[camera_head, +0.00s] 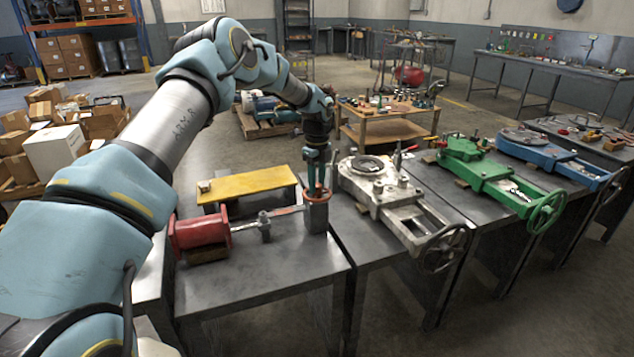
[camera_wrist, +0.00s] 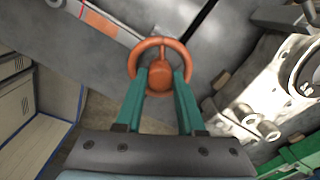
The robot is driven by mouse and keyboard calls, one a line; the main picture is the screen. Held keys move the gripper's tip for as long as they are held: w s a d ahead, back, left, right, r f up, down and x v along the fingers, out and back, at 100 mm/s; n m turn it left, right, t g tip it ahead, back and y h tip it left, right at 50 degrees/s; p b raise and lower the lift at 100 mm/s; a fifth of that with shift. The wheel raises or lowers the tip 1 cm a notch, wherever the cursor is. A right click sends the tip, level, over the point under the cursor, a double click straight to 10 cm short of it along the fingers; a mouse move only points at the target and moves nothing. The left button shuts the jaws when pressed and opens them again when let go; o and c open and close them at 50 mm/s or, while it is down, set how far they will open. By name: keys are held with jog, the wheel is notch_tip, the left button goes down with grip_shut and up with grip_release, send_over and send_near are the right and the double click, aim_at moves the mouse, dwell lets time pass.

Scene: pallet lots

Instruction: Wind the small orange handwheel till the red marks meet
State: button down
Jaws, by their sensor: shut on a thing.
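The small orange handwheel (camera_head: 317,195) sits flat on top of a grey post (camera_head: 316,218) at the right end of the red machine's shaft on the near bench. In the wrist view the handwheel (camera_wrist: 160,62) shows its rim, a spoke and a round hub. My gripper (camera_head: 318,188) points down onto it from above. In the wrist view its two teal fingers (camera_wrist: 161,82) reach inside the rim and are closed on the hub.
A red cylinder machine (camera_head: 200,233) and a yellow plate (camera_head: 247,185) share the bench. A grey vise-like machine (camera_head: 385,195) stands close on the right, then a green one (camera_head: 490,175) with a larger handwheel. The bench front is clear.

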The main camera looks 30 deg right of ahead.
aim_at(317, 185)
jog(key=shift+m, duration=2.3)
jog(key=c, duration=0.5)
grip_release()
notch_tip(317, 185, up, 11)
jog(key=shift+f+b, duration=0.1)
jog(key=shift+b, duration=0.6)
